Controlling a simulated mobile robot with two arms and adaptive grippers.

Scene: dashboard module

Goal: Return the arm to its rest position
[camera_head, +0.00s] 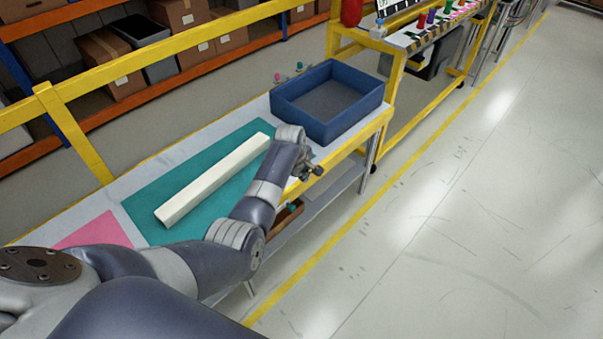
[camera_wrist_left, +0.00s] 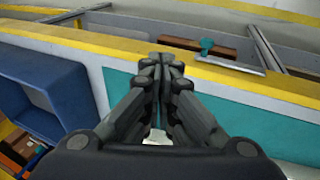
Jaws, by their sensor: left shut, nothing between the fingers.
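My left arm reaches in from the left in the head view. Its gripper (camera_head: 312,172) is above the table's front edge, in front of the blue bin and to the right of the long cream bar. In the left wrist view the gripper (camera_wrist_left: 166,62) has its fingers together with nothing between them. The cream bar (camera_head: 215,178) lies diagonally on the teal mat (camera_head: 155,190), apart from the gripper. A small pale patch shows between the finger links in the wrist view. My right gripper is in neither view.
The open blue bin (camera_head: 345,128) stands at the table's far end; it also shows in the wrist view (camera_wrist_left: 70,85). A pink mat (camera_head: 95,232) lies at the near end. Yellow rails (camera_head: 200,50) run behind. The floor at right is clear.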

